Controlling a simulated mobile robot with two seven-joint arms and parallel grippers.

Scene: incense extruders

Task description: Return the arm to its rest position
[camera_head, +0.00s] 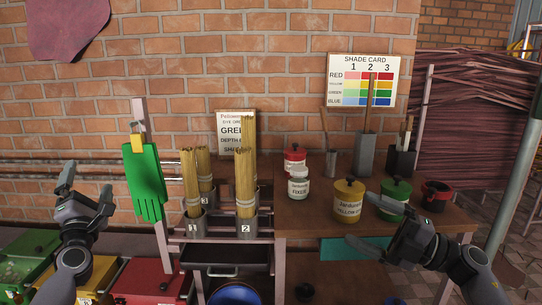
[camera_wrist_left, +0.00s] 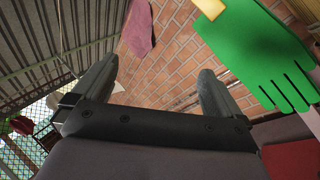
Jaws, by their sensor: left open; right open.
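My left gripper (camera_head: 86,192) is raised at the left in the head view, open and empty, with its fingers pointing up. In the left wrist view my left gripper (camera_wrist_left: 150,85) also shows open, with nothing between its fingers. The green glove (camera_head: 145,182) hangs just right of it, apart from it; it also fills the upper right of the left wrist view (camera_wrist_left: 255,45). My right gripper (camera_head: 366,222) is open and empty at the lower right, in front of the table, with its fingers near the yellow tub (camera_head: 347,203) and the green tub (camera_head: 394,200). Whether a finger touches them I cannot tell.
Incense bundles stand in metal cups (camera_head: 246,228) on the rack in the middle. The wooden table (camera_head: 310,222) holds several dye tubs and a white fixer jar (camera_head: 298,187). Below are a red box (camera_head: 150,283), a yellow box (camera_head: 98,275) and a blue bowl (camera_head: 235,293).

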